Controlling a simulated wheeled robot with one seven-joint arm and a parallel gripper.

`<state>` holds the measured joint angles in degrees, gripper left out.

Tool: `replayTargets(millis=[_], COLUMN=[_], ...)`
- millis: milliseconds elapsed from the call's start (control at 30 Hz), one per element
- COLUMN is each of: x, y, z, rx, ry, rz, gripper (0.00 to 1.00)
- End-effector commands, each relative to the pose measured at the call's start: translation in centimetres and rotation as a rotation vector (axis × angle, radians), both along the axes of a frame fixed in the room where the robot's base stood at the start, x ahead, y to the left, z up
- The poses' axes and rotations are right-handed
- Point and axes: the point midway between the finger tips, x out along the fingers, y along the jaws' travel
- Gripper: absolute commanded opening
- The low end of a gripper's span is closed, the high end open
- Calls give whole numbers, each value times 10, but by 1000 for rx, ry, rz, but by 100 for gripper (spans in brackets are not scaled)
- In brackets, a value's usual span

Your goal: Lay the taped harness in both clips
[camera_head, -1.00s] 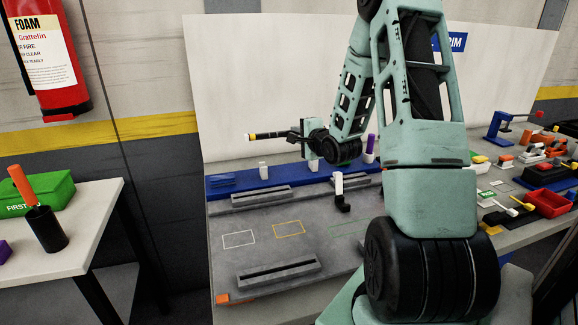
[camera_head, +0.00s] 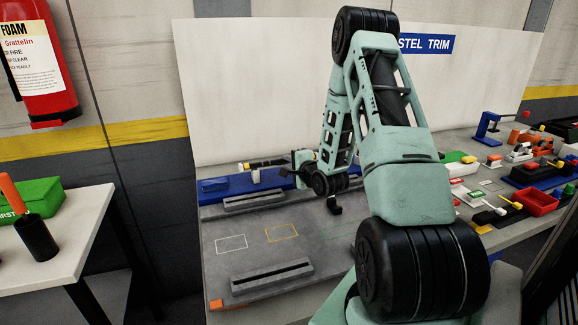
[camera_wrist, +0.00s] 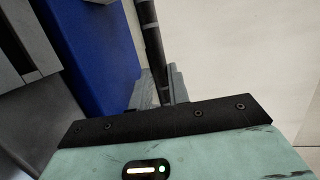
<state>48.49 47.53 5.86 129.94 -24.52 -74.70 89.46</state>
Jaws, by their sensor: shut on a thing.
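The taped harness (camera_head: 264,163) is a thin black rod with yellow and pale bands near its left end. My gripper (camera_head: 298,158) is shut on it, and the harness sticks out to the left over the blue bar (camera_head: 217,186). A small white clip (camera_head: 256,176) stands on the blue bar, just below the harness in the head view. I cannot tell whether they touch. The other clip is hidden behind my gripper and wrist. In the wrist view, the harness (camera_wrist: 152,42) runs up from between the grey fingers (camera_wrist: 163,88), beside the blue bar (camera_wrist: 95,50).
A grey fixture plate (camera_head: 215,263) with slotted blocks and painted outlines lies in front of the blue bar. A white panel (camera_head: 255,75) rises behind. The bench's right side is crowded with tools and a red tray (camera_head: 538,203). A white side table (camera_head: 75,232) stands left.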

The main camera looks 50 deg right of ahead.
Motion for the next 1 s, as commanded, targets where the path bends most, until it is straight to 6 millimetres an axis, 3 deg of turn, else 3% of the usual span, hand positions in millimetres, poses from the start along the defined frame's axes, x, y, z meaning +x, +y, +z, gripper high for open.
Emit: replayTargets(millis=[333,367,433,800,1000], x=[0,0,0,0,-28], y=[0,0,0,1,10], z=[-11,-11,-11,-17,-11], rx=[-1,-1,-1,1,1], ry=[-2,-1,-1,1,0], rz=[-1,-1,-1,2,-2], gripper=[0,20,39,39,39])
